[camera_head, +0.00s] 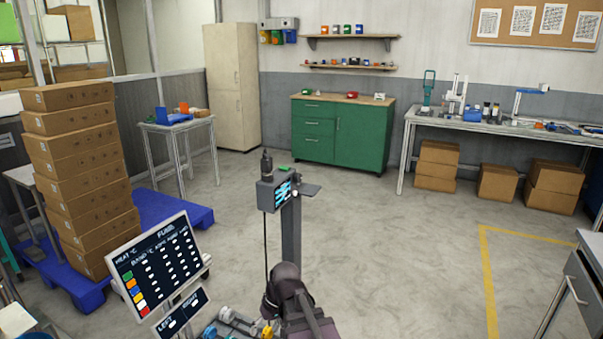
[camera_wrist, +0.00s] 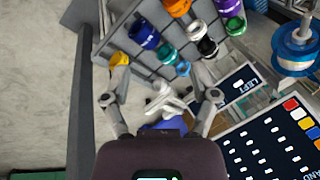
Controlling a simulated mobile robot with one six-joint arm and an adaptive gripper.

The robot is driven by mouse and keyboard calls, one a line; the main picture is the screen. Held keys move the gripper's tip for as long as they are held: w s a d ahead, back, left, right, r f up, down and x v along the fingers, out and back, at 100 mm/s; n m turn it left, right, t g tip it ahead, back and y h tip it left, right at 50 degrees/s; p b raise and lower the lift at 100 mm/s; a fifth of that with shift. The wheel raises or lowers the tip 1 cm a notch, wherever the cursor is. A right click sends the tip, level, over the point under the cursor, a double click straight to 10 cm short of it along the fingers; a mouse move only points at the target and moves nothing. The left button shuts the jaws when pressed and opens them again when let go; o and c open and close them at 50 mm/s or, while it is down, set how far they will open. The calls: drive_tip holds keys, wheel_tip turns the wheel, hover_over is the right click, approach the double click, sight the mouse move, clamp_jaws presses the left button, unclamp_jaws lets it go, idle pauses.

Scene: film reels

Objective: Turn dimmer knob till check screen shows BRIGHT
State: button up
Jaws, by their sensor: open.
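My gripper (camera_wrist: 160,78) is open in the wrist view, its two fingers spread wide above a rack of coloured parts. A small pale grey thing and a blue patch lie between and below the fingers. I cannot tell what they are, and nothing is clearly held. In the head view, a dark box with a small lit screen (camera_head: 283,189) stands on a grey post; its text is too small to read. It may be the check screen. I cannot make out the dimmer knob for certain in either view.
The grey rack (camera_wrist: 112,45) holds several purple, orange, blue, teal, white and black ring-shaped parts. A blue-and-white reel (camera_wrist: 297,48) is at right. A heat and fuse chart board (camera_head: 160,262) stands left of my arm. Stacked cartons (camera_head: 80,170) stand farther left. Open floor lies right.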

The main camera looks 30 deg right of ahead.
drive_tip(key=w+d+r+t+y+p, duration=0.35)
drive_tip(key=w+d+r, duration=0.25)
drive_tip(key=r, duration=0.3)
drive_tip(key=m+t+y+p, duration=0.1)
drive_tip(key=t+y+p, duration=0.3)
drive_tip(key=t+p, duration=0.6)
approach(300, 179)
drive_tip(key=v, duration=0.4)
drive_tip(key=shift+d+r, duration=0.2)
drive_tip(key=shift+d, duration=0.1)
drive_tip(key=shift+w+a, duration=0.15)
drive_tip(key=shift+x, duration=6.75)
drive_tip(key=shift+a+f, duration=0.1)
drive_tip(key=shift+f, duration=0.1)
clamp_jaws()
drive_tip(key=shift+a, duration=0.1)
